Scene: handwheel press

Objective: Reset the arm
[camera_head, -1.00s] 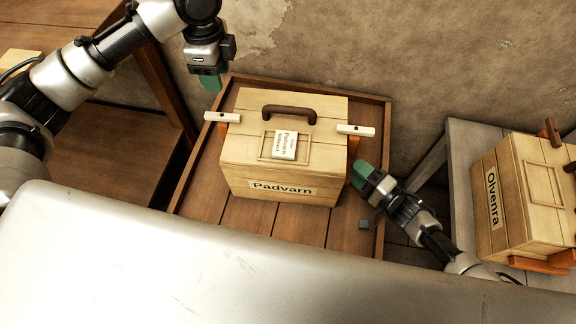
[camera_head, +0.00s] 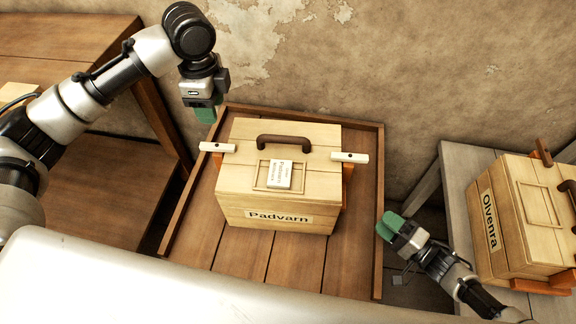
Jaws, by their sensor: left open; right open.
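A wooden box labelled Padvarn (camera_head: 275,203) stands on a brown wooden tray-like table (camera_head: 300,270), with a dark handle on its lid and a white card below the handle. A white bar sticks out at its left (camera_head: 217,147) and another at its right (camera_head: 349,157). My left gripper (camera_head: 205,113), with green fingertips, is open and hangs near the table's back left corner, apart from the box. My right gripper (camera_head: 388,228), also with green fingertips, is open and empty by the table's right edge, apart from the box.
A second wooden box labelled Olvenra (camera_head: 518,220) stands on a grey table (camera_head: 455,190) at the right. A brown wooden bench (camera_head: 90,190) is at the left. A plastered wall (camera_head: 400,70) closes off the back. The front of the middle table is bare.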

